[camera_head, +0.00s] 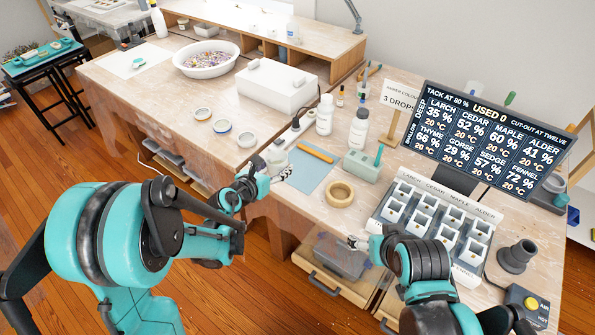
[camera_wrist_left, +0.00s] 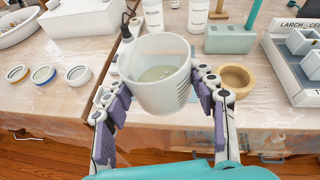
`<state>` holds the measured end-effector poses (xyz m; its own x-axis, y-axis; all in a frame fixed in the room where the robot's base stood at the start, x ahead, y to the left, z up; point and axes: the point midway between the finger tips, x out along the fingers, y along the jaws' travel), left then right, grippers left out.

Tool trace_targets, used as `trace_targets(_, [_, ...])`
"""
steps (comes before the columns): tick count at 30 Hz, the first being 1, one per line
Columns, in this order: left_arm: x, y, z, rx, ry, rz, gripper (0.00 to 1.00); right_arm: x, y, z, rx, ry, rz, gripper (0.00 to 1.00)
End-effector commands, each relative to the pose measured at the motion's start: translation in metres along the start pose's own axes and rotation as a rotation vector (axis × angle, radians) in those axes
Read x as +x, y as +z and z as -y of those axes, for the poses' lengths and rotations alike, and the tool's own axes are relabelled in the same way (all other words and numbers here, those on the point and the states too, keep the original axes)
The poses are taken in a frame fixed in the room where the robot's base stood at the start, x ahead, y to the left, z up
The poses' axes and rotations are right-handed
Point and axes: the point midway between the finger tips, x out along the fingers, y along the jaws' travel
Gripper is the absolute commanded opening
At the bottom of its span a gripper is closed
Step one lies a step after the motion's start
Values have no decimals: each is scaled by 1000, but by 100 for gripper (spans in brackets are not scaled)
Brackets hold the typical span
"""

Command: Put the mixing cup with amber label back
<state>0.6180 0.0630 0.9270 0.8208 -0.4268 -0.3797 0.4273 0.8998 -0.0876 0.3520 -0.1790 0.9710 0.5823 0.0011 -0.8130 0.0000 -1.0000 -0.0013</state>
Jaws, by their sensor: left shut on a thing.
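A translucent white mixing cup (camera_wrist_left: 160,78) is held upright between the two purple-padded fingers of my left gripper (camera_wrist_left: 157,88). Graduation marks show on its right side and a pale grainy layer shows inside. No amber label is visible on it from here. In the head view the cup (camera_head: 277,157) is small and partly hidden by my left gripper (camera_head: 272,172), at the front edge of the bench. My right gripper (camera_head: 358,243) is near the bench front, left of the mould tray; its jaws are too small to read.
Three low round dishes with coloured rims, including a blue-rimmed one (camera_head: 221,126), stand left of the cup. A blue mat (camera_head: 309,175), a wooden ring (camera_head: 340,193), white bottles (camera_head: 325,115) and a white box (camera_head: 275,86) are nearby. The mould tray (camera_head: 436,220) is at right.

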Motion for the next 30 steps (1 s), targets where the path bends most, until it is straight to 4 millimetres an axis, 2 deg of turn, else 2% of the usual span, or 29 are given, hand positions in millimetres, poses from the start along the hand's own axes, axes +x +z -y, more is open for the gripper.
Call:
trace_targets(1, [19,3,17,28,-29,-3,26,-6,-4,0,0,0,0,78])
trace_targets(6, [64,-4,59,102,-93,-8,26,-12,-9,0,0,0,0,78])
trace_targets(10, [82,-10,81,136,-122,-8,26,-15,-11,0,0,0,0,78])
trace_targets(14, [93,-14,90,152,-135,-8,26,-15,-11,0,0,0,0,78])
trace_targets(17, [103,-20,81,154,-136,-8,26,-11,-8,0,0,0,0,78])
trace_targets(24, [140,-36,32,153,-134,-8,27,6,4,0,0,0,0,78])
trace_targets(30, [166,-46,0,153,-136,-8,27,16,11,0,0,0,0,78])
